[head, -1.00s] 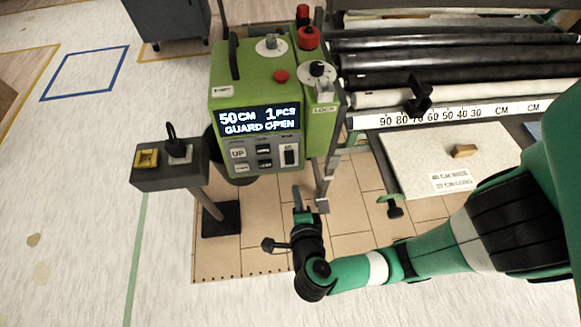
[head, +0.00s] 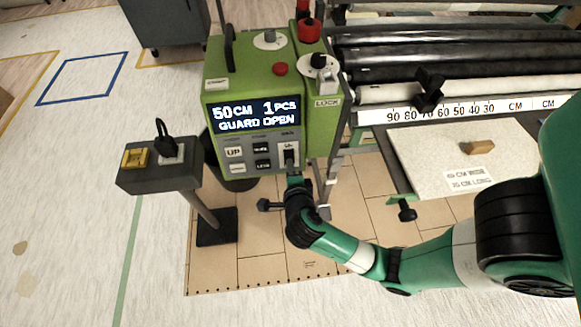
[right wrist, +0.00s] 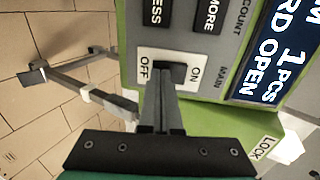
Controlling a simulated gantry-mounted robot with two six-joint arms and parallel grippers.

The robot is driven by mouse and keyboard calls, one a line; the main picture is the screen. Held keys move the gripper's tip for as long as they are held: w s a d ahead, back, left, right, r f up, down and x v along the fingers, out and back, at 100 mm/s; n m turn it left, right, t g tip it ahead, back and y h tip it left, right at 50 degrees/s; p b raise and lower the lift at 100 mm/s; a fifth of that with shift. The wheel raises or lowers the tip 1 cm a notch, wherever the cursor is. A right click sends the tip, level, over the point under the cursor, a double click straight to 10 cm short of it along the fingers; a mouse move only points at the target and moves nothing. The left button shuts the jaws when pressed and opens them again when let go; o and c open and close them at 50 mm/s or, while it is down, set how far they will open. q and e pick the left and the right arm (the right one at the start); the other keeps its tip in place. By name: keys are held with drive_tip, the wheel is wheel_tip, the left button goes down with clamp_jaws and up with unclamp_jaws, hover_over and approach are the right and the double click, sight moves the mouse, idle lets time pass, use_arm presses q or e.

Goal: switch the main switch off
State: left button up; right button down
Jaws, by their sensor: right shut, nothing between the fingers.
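The green machine's control panel (head: 222,150) faces me, with the main switch (head: 289,155) at its lower right. In the right wrist view the main switch (right wrist: 176,72) is a black rocker on a white plate, marked OFF at left and ON at right. My right gripper (head: 293,175) is shut and empty, pointing up at the switch. In the right wrist view its fingertips (right wrist: 162,88) overlap the rocker's lower edge, nearer the OFF side. I cannot tell whether they touch it, or which side of the rocker is pressed. My left gripper is not in view.
The display (head: 255,116) is lit and reads "50CM 1PCS GUARD OPEN". LESS and MORE buttons (right wrist: 206,12) sit beside the switch. A red button (head: 280,69) and knobs are above. A grey pedestal box (head: 158,178) stands left; rollers (head: 440,60) lie right.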

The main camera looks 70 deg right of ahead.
drive_tip(key=shift+w+d+r+h+p, duration=0.1)
drive_tip(key=shift+d+r+h+p, duration=0.15)
drive_tip(key=shift+p, duration=0.4)
drive_tip(key=shift+r+h+p, duration=0.15)
drive_tip(key=shift+r+p, duration=0.2)
drive_tip(key=shift+p, duration=0.25)
drive_tip(key=shift+a+r+p, duration=0.15)
drive_tip(key=shift+r+p, duration=0.1)
drive_tip(key=shift+p, duration=0.15)
drive_tip(key=p+v, duration=0.7)
drive_tip(key=v, duration=0.6)
drive_tip(key=shift+s+r, duration=0.25)
drive_tip(key=shift+r, duration=0.05)
